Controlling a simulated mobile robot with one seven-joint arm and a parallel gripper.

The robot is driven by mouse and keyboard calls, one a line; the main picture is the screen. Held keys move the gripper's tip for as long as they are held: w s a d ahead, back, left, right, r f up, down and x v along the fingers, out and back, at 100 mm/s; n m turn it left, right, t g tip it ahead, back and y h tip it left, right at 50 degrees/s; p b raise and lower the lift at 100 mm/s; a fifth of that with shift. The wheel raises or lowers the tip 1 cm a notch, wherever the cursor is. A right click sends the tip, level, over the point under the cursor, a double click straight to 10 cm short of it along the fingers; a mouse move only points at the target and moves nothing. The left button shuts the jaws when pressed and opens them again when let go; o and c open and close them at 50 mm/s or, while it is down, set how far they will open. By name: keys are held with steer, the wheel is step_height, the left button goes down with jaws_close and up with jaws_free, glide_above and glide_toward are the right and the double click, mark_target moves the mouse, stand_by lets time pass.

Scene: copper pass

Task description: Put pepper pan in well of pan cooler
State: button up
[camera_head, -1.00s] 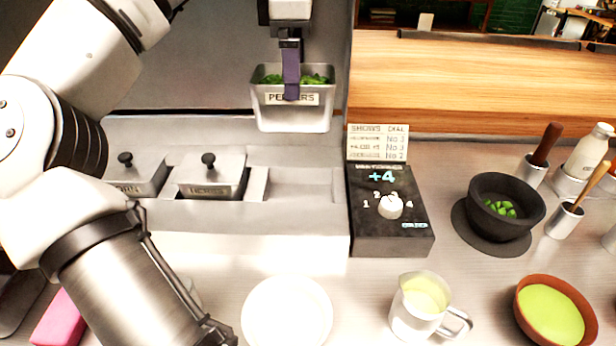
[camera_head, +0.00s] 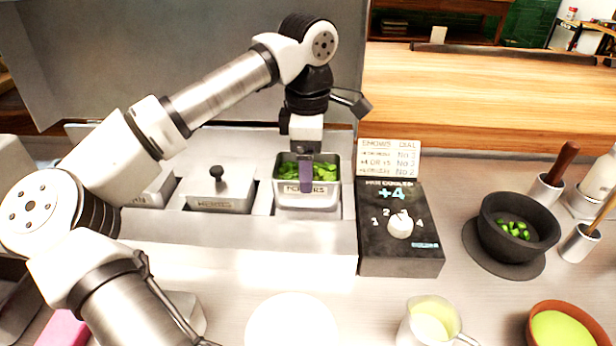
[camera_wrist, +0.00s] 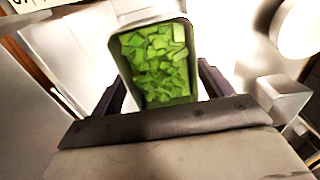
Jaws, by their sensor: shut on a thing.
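The pepper pan (camera_head: 307,205) is a metal pan of chopped green peppers with a label on its front. It sits low in the right-hand well of the pan cooler (camera_head: 250,240), right of the lidded pans; whether it rests on the bottom I cannot tell. My gripper (camera_head: 306,165) is above it, shut on its wall, with a purple finger over the front label. In the wrist view the pan (camera_wrist: 155,62) with its peppers lies between the fingers of my gripper (camera_wrist: 160,95). The well's inside is hidden by the pan.
A lidded pan (camera_head: 217,190) with a black knob stands left of the pepper pan. The dark dial box (camera_head: 400,250) reads +4, with a sign card (camera_head: 389,158) behind it. A black mortar (camera_head: 512,228), white plate (camera_head: 292,322) and metal jug (camera_head: 432,322) stand on the counter.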

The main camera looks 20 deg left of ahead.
steer(key=shift+f, duration=2.25)
steer(key=o, duration=1.5)
steer(key=shift+o, duration=0.2)
step_height(320, 180, up, 12)
steer(key=shift+r+b, duration=0.15)
steer(key=shift+b, duration=0.2)
